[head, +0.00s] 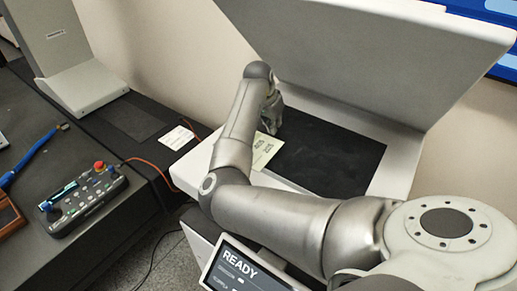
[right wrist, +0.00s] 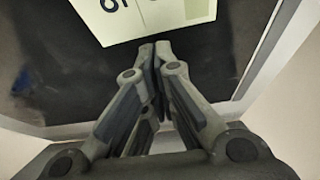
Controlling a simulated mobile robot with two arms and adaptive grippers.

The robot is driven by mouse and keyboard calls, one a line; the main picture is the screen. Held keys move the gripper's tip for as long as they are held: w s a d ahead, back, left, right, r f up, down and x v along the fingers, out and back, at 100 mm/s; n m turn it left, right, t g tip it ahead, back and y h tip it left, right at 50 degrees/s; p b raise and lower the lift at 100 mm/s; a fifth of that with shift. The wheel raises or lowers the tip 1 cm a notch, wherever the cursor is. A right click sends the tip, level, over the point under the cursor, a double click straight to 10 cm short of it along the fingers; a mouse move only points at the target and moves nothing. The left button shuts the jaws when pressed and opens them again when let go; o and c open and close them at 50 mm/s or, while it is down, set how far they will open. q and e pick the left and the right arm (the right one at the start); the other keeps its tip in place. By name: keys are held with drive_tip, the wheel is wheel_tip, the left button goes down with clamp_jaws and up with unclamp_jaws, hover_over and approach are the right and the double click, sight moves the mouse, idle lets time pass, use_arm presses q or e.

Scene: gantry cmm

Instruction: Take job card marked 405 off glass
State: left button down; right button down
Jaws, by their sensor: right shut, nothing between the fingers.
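A pale cream-green card (head: 266,150) with dark print lies on the dark glass (head: 325,160) of an open scanner, near its left edge. Its print is too small to read in the head view, and my arm covers part of it. In the right wrist view the card (right wrist: 145,18) is cut off at the top, with part of large dark characters showing. My right gripper (right wrist: 154,52) is shut and empty, its fingertips right by the card's near edge; I cannot tell whether they touch it. It also shows in the head view (head: 272,122), over the glass. My left gripper is out of view.
The scanner's white lid (head: 375,50) stands raised behind the glass. A white label (head: 177,137) lies left of the scanner. A control box with joysticks and a red button (head: 85,195) sits on the dark table at left. A READY display (head: 245,268) stands in front.

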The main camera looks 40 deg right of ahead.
drive_tip(key=shift+f, duration=0.6)
idle(0.4)
drive_tip(key=shift+a, duration=0.1)
